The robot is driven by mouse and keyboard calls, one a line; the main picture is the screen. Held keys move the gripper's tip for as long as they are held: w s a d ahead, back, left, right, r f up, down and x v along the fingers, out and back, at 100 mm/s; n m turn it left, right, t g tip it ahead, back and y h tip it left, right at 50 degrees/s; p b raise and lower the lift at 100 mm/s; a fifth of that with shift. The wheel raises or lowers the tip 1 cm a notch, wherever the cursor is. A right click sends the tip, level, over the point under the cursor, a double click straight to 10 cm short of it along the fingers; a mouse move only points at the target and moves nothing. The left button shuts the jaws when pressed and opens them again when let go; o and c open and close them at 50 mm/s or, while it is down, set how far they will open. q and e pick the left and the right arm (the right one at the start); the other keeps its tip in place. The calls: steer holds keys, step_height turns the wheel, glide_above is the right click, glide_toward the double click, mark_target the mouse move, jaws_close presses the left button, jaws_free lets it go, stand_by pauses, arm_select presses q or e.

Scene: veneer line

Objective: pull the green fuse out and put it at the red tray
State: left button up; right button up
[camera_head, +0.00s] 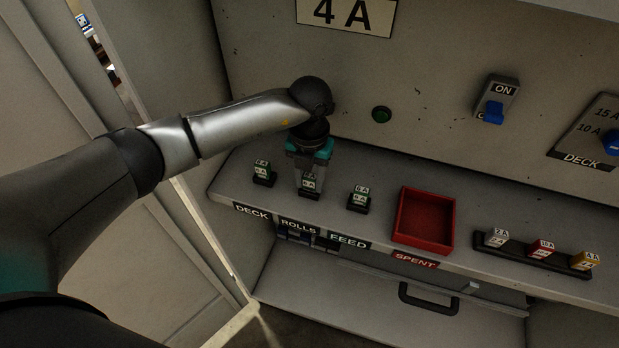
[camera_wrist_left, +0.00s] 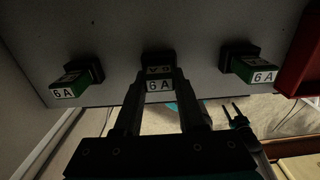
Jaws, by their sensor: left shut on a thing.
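Three green fuses marked 6 A stand in dark sockets on the grey shelf. The left one (camera_head: 262,170) is above the DECK label, the middle one (camera_head: 309,183) above ROLLS and the right one (camera_head: 358,198) above FEED. My left gripper (camera_head: 309,170) points down and is shut on the middle fuse. In the left wrist view that fuse (camera_wrist_left: 159,84) shows between the fingers, in line with its socket; I cannot tell whether it is fully seated. The red tray (camera_head: 424,246), open and empty, lies to the right above the SPENT label. What looks like my right gripper (camera_wrist_left: 234,114) shows small and dark, its opening unclear.
A dark rack (camera_head: 531,252) at the right holds a white, a red and a yellow fuse. The back panel carries a 4 A sign (camera_head: 346,14), a dark green lamp (camera_head: 381,115) and a blue ON switch (camera_head: 494,111). The FEED fuse stands between my left gripper and the tray.

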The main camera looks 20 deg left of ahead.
mark_target(309, 178)
arm_select(q)
jaws_close()
steer(key=shift+r, duration=0.15)
steer(key=shift+r+p, duration=1.9)
steer(key=shift+r, duration=0.3)
